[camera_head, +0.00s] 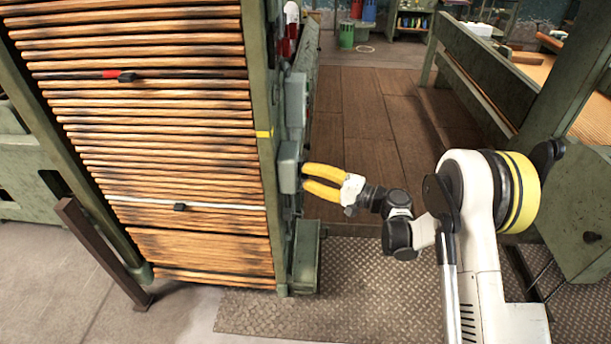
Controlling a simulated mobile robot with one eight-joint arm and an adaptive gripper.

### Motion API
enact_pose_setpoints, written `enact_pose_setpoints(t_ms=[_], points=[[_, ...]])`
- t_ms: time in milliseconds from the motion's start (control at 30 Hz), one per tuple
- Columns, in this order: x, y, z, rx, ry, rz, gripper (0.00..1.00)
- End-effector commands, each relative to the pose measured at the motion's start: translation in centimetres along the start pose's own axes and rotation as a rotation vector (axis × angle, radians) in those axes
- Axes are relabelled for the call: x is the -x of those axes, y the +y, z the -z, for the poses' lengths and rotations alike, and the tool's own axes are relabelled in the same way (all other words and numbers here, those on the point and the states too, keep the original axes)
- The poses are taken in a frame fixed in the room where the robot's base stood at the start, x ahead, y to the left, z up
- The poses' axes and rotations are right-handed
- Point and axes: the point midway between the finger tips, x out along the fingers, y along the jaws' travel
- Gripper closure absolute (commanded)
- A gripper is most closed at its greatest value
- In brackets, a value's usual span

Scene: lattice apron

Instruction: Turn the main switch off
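My gripper (308,177) has yellow fingers and reaches left toward the side of a green machine frame. Its two fingers stand apart with a gap between them, and nothing shows in the gap. The fingertips are close to a grey-green box (288,167) on the frame's side; I cannot tell whether they touch it. A second grey box (296,99) sits higher on the same side. The main switch cannot be made out; the faces of these boxes are turned away from the view.
A rack of wooden slats (160,130) fills the left. A green box (305,255) stands low by the frame. A diamond-plate floor (330,315) lies below my arm. Brown floor panels (375,120) are clear behind it. A green machine (480,75) stands at the right.

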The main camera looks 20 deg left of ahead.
Motion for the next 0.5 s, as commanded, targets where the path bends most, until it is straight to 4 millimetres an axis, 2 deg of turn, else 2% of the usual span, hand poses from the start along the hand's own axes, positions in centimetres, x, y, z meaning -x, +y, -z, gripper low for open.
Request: enact_pose_setpoints(t_ms=[300, 500], points=[[6.9, 0.0, 0.1, 0.000, 0.003, 0.000, 0.67], [10.1, 0.0, 0.0, 0.000, 0.002, 0.000, 0.67]])
